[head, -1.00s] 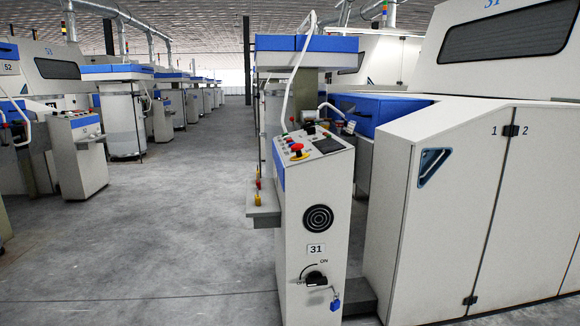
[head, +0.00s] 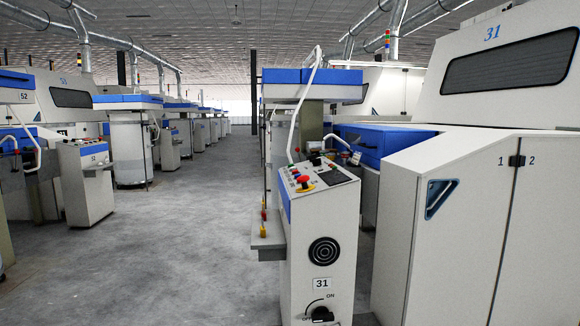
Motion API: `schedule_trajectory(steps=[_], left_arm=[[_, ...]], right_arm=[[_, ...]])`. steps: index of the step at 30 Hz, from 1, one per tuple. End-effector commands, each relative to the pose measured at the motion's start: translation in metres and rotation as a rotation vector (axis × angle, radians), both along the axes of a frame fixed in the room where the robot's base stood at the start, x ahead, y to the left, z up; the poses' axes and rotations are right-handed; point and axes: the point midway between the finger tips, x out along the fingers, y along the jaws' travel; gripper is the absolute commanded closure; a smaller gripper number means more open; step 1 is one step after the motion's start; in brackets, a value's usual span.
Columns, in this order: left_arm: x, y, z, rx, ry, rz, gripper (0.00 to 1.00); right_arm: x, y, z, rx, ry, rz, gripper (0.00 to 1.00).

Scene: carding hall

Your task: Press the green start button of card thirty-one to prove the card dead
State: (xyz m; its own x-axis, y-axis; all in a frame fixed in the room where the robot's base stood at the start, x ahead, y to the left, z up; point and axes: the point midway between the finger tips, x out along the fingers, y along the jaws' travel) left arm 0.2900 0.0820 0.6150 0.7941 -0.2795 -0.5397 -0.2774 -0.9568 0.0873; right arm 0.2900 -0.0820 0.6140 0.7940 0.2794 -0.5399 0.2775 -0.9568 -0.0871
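The control console (head: 321,235) of card thirty-one stands right of centre, with a "31" plate (head: 321,284) on its front. Its sloped top panel (head: 325,177) carries a red mushroom button (head: 304,180) on a yellow base, several small coloured buttons and a dark screen (head: 335,175). The small buttons are too small to tell the green one surely. A black rotary switch (head: 321,314) marked ON and OFF sits low on the front, partly at the picture's bottom edge. The card machine (head: 510,75) marked 31 stands behind at right. Neither of my grippers is in view.
A grey ledge (head: 268,240) with small yellow and red parts juts from the console's left side. White cabinet doors (head: 470,235) stand close at right. Console 52 (head: 88,185) stands across the aisle. The grey aisle floor (head: 185,250) is clear.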

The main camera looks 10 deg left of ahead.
Motion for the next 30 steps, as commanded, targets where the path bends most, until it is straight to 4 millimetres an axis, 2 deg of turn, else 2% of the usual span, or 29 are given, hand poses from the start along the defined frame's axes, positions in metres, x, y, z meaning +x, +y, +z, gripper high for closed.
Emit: schedule_trajectory(steps=[1, 4, 30], left_arm=[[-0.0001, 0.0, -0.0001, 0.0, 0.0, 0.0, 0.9], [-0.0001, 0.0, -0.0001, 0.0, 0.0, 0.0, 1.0], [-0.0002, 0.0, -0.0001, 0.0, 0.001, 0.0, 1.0]], right_arm=[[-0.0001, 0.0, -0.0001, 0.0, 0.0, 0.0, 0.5], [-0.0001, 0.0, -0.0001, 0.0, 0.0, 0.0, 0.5], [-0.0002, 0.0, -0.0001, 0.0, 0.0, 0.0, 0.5]])
